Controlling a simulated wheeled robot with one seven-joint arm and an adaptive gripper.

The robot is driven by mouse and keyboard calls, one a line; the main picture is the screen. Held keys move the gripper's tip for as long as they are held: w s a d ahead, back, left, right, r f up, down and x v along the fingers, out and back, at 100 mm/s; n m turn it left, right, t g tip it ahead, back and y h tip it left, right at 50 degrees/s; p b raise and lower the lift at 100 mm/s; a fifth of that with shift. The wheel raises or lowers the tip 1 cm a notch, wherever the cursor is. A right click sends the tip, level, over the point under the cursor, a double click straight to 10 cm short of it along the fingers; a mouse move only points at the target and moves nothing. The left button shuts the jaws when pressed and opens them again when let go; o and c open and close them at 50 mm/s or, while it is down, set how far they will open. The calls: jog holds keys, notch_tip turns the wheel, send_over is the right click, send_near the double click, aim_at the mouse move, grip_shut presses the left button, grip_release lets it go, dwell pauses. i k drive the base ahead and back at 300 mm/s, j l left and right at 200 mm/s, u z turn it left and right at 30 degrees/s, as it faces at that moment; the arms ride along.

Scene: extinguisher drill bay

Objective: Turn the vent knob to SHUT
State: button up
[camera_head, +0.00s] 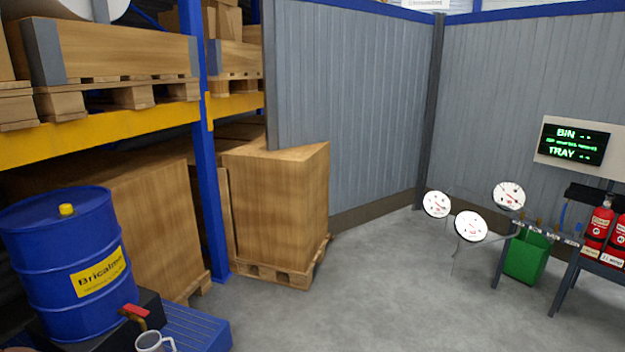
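A blue drum (70,265) with a yellow "Bricalmo" style label stands at the lower left. A small yellow knob or cap (67,210) sits on its top. This may be the vent knob, but I cannot read any SHUT marking or tell its setting. A brass tap with a red handle (134,311) sticks out near the drum's base. My gripper is not in view.
A white mug (155,342) is below the tap, by a blue slatted platform (195,325). Pallet racking (205,150) and a wooden crate (285,205) stand behind. Gauges (471,226), a green bin (526,256) and red extinguishers (597,222) are right. The middle floor is clear.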

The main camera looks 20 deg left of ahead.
aim_at(66, 208)
jog(key=i+j+u, duration=0.15)
jog(key=i+u, duration=0.65)
jog(key=i, duration=0.2)
jog(key=i+l+u, duration=0.15)
jog(key=i+u, duration=0.25)
jog(key=i+l+u, duration=0.45)
jog(key=i+u, duration=0.4)
jog(key=i+l+u, duration=0.15)
jog(key=i+u, duration=0.2)
jog(key=i, duration=0.15)
jog(key=i+l+u, duration=0.25)
jog(key=i+u, duration=0.15)
